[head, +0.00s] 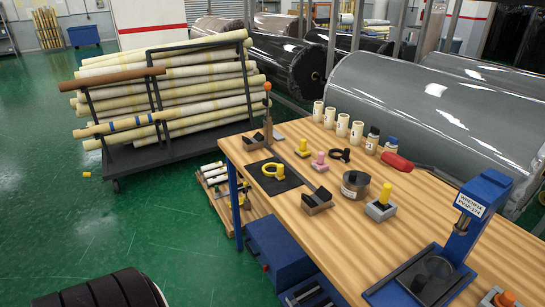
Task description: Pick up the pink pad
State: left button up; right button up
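The pink pad (319,161) is a small pink piece with a raised knob. It stands on the wooden workbench (345,230), toward its far left part. A yellow knobbed piece (303,149) stands just to its left and a black ring (339,155) lies to its right. The pink pad is uncovered from this side. Neither of my grippers shows in the head view.
Several cream rolls (357,132) stand along the bench's back edge. A metal tin (355,184), a red-handled tool (397,162) and a blue press (470,220) also occupy the bench. A loaded roll rack (170,95) stands left. Green floor (170,235) is open before it.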

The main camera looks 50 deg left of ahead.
aim_at(319, 165)
jog(key=u, duration=1.15)
jog(key=i+j+z, duration=0.1)
jog(key=j, duration=0.2)
jog(key=i+j+z, duration=0.1)
jog(key=j, duration=0.15)
